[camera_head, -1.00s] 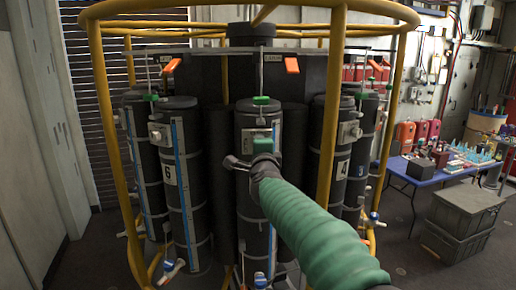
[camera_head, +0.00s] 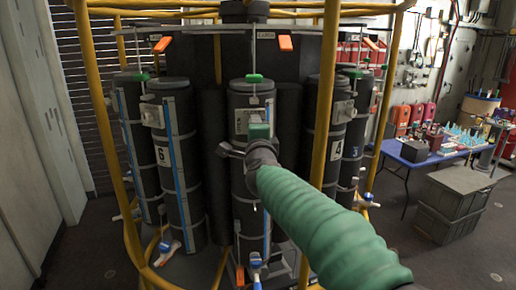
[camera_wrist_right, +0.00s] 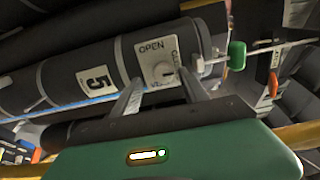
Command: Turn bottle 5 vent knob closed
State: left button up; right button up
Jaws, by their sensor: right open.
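Bottle 5 (camera_head: 251,205) is the black upright cylinder in the middle of the rack in the head view. In the right wrist view bottle 5 (camera_wrist_right: 65,82) shows its "5" label beside a pale plate marked OPEN (camera_wrist_right: 152,50). The vent knob (camera_wrist_right: 163,70) is a small round pale knob on that plate. My right gripper (camera_wrist_right: 160,83) is open, its two fingers reaching toward the plate on either side of the knob. Contact with the knob cannot be told. In the head view my right gripper (camera_head: 236,149) is partly hidden by its wrist. My left gripper is not in view.
Bottle 6 (camera_head: 179,160) stands to the left and bottle 4 (camera_head: 320,140) to the right. A yellow tubular frame (camera_head: 109,140) surrounds the rack. A green handle (camera_wrist_right: 237,55) sits close to the plate. A blue table (camera_head: 399,157) and grey crates (camera_head: 453,200) stand at right.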

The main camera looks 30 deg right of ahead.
jog(key=v, duration=1.3)
jog(key=shift+s+b, duration=0.15)
jog(key=shift+b, duration=0.15)
jog(key=a+f+n+g+y+b, duration=0.1)
jog(key=a+f+n+g+y, duration=0.25)
jog(key=f, duration=0.75)
jog(key=a+f+n+y+b, duration=0.1)
jog(key=a+f+n+y, duration=0.1)
jog(key=a+f+n, duration=0.65)
jog(key=a+f+n+g+y+b, duration=0.1)
jog(key=f+n+g+y, duration=0.2)
jog(key=f, duration=1)
jog(key=s+f+n+g+b, duration=0.1)
jog(key=s+f+n+g, duration=0.5)
jog(key=s+f, duration=1.2)
jog(key=n, duration=0.2)
jog(key=shift+a+f+n+g, duration=0.15)
jog(key=shift+a+n+g, duration=0.2)
jog(key=shift+a+n, duration=0.05)
